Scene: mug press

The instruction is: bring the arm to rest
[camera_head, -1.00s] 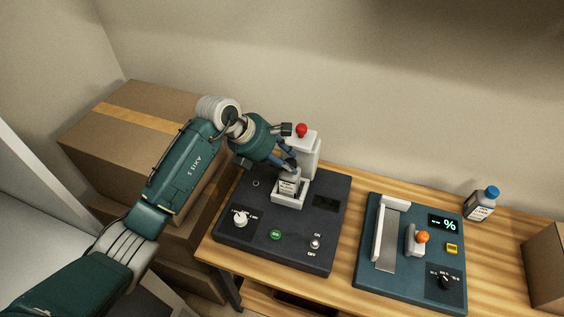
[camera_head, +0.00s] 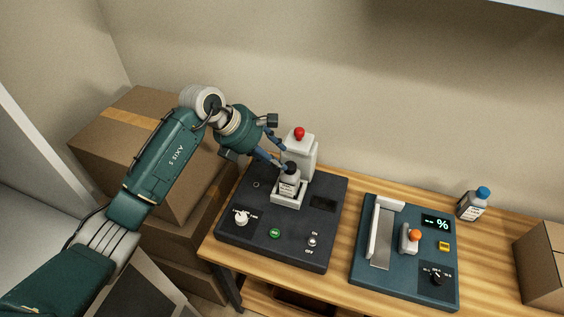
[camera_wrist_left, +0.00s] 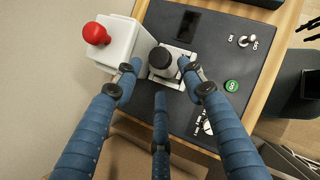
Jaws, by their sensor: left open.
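My right gripper is not in view.
A teal panel (camera_head: 360,262) with a white guide and orange knob lies to the right on the wooden table (camera_head: 345,225). A blue-capped bottle (camera_head: 473,205) stands at the back right. Cardboard boxes (camera_head: 125,140) are stacked behind my left arm; another box (camera_head: 542,265) is at the far right.

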